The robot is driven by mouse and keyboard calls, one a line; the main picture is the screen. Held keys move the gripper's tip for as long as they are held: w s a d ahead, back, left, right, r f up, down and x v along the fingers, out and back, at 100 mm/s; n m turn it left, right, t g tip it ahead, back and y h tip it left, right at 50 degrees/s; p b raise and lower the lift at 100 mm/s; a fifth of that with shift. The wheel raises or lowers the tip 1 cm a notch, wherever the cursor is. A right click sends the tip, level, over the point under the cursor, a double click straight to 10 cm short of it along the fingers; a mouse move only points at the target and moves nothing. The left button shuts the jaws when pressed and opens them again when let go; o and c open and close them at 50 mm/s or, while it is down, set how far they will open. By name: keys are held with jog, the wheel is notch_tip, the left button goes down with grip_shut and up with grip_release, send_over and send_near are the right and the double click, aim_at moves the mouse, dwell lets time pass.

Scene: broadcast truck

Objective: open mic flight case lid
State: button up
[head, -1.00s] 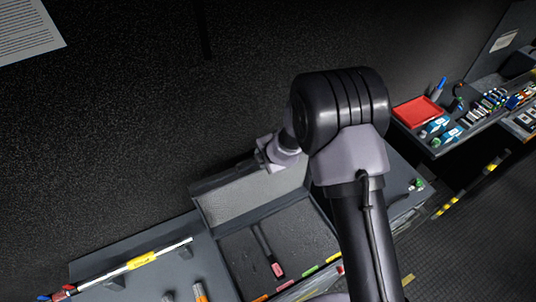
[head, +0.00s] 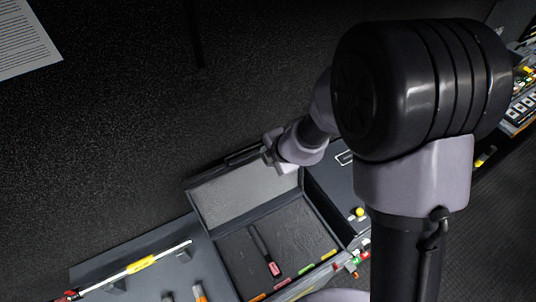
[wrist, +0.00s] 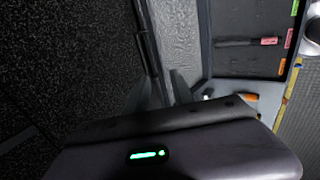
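The mic flight case (head: 232,262) stands open in the head view, its grey-lined lid (head: 235,195) raised and leaning toward the dark wall. A black microphone with a pink band (head: 262,248) lies inside; it also shows in the wrist view (wrist: 240,42). My gripper (head: 272,152) is at the lid's upper edge, toward its right end. In the wrist view my gripper (wrist: 160,90) is beside the lid's edge (wrist: 148,40). The fingertips are dark and partly hidden, so I cannot tell whether they are closed on the lid.
Coloured tabs (head: 328,255) line the case's front edge. A rod with a yellow label (head: 140,264) rests on the grey counter (head: 205,250) at left. The dark wall (head: 110,130) is close behind the lid. A console with buttons (head: 525,100) stands at far right.

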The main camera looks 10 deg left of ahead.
jog(key=w+a+n, duration=0.1)
jog(key=a+n, duration=0.1)
jog(key=w+a+n+y+b, duration=0.1)
jog(key=n, duration=0.2)
jog(key=w+a+n+b, duration=0.1)
jog(key=w+a+n, duration=0.1)
jog(key=n, duration=0.1)
jog(key=shift+a+r+y, duration=0.2)
jog(key=shift+a+y, duration=0.1)
jog(key=shift+y, duration=0.1)
grip_shut()
jog(key=w+a+n+y+b, duration=0.25)
jog(key=a+n, duration=0.25)
jog(key=n, duration=0.4)
jog(key=m+g+h+b, duration=0.2)
jog(key=m+h+b, duration=0.35)
jog(key=m, duration=2.95)
send_over(242, 156)
jog(key=shift+h, duration=0.3)
notch_tip(242, 156, down, 14)
jog(key=shift+w+r, duration=0.1)
jog(key=shift+r, duration=0.15)
jog(key=shift+w+f, duration=0.1)
